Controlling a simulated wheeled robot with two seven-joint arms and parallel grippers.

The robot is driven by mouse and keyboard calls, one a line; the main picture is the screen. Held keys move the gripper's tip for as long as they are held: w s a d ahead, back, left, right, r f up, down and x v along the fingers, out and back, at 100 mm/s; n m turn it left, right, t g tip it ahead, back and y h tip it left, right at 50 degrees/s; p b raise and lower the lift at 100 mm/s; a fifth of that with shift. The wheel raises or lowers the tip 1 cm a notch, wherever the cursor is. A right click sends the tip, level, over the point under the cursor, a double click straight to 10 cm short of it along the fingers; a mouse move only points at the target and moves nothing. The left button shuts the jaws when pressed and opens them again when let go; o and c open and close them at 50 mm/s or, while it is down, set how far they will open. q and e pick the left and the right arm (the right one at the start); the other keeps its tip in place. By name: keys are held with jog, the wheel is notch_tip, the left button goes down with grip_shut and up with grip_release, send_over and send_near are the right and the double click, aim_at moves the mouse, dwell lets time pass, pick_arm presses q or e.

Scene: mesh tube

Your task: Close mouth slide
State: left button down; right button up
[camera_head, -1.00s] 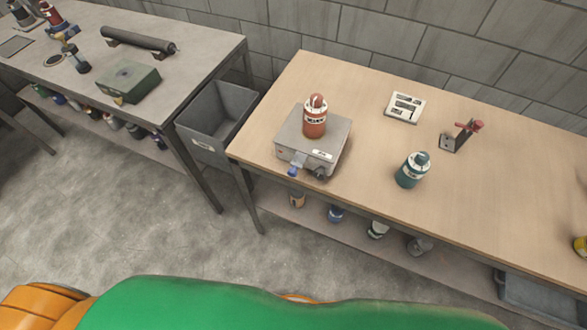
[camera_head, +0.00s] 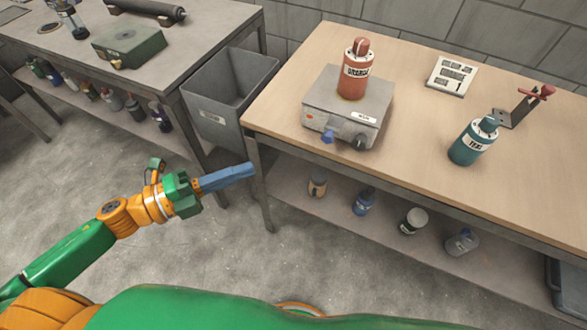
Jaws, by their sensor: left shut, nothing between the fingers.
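A grey metal box (camera_head: 345,98) stands near the left front corner of the wooden bench. Its front side carries a blue knob (camera_head: 328,136) and a dark knob (camera_head: 359,142). A red-orange bottle with a white label (camera_head: 354,72) stands upright on top of the box. I cannot make out which part is the mouth slide, or its position. My left gripper (camera_head: 249,169) has long blue fingers pressed together, with nothing between them. It is in front of the bench's left end, to the left of the box and apart from it. My right gripper is out of view.
A grey bin (camera_head: 221,100) stands between this bench and the left table (camera_head: 225,40).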

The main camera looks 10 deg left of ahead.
pick_arm(q)
jog(key=s+d+r+m+g+h, duration=0.1)
jog(key=s+d+m+g, duration=0.1)
jog(key=d, duration=0.1)
jog(key=p, duration=0.3)
send_near(331, 142)
jog(key=s+d, duration=0.1)
jog(key=d, duration=0.3)
jog(key=w, duration=0.1)
jog(key=w+d, duration=0.1)
jog(key=w, duration=0.1)
jog(key=shift+w+d+f, duration=0.1)
jog(key=shift+w+d, duration=0.05)
jog(key=shift+w, duration=0.1)
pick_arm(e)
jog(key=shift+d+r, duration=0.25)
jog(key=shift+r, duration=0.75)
